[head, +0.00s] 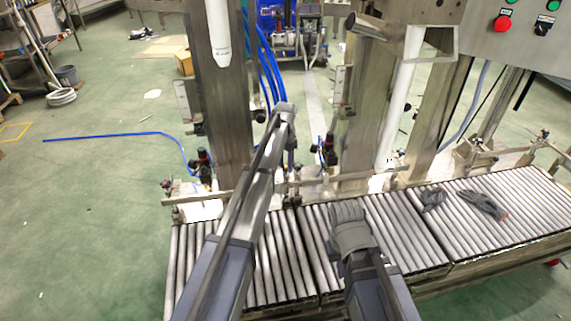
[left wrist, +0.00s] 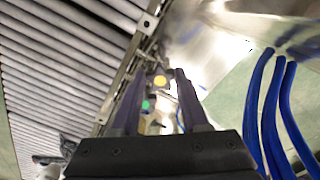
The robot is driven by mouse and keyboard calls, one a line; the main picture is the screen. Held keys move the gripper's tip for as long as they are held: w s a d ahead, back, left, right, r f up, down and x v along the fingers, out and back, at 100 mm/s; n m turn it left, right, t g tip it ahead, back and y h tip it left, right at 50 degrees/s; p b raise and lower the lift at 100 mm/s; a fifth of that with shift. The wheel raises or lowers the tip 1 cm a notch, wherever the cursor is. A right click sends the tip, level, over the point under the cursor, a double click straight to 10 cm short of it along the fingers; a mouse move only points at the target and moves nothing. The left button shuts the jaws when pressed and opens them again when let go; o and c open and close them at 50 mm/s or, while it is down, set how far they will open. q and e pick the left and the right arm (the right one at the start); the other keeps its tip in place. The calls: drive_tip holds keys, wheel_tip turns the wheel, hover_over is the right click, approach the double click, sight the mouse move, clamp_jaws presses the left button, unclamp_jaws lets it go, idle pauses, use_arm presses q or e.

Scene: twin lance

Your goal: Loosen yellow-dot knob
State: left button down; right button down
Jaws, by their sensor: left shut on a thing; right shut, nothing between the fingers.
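The yellow-dot knob (left wrist: 160,82) shows in the left wrist view between the fingertips of my left gripper (left wrist: 160,77). The gripper is shut on it, with one finger on each side. A green dot (left wrist: 146,105) shows closer to the camera, between the same fingers. In the head view my left arm reaches up to the machine frame behind the rollers, and the knob cannot be made out there. My right gripper (head: 348,213) is shut and empty above the middle of the roller conveyor.
The roller conveyor (head: 415,240) runs across the front, with dark gloves (head: 484,205) on its right part. Steel columns (head: 222,110) stand behind it. Blue hoses (left wrist: 270,110) hang on the right in the left wrist view. A control box (head: 520,35) is at upper right.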

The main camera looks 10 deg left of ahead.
sight(286, 167)
use_arm(q)
drive_tip(key=shift+d+n, duration=0.1)
drive_tip(key=shift+n, duration=2.2)
drive_tip(key=shift+c, duration=2)
unclamp_jaws()
wheel_tip(286, 167, up, 8)
drive_tip(key=p, duration=0.8)
drive_tip(key=shift+f, duration=0.15)
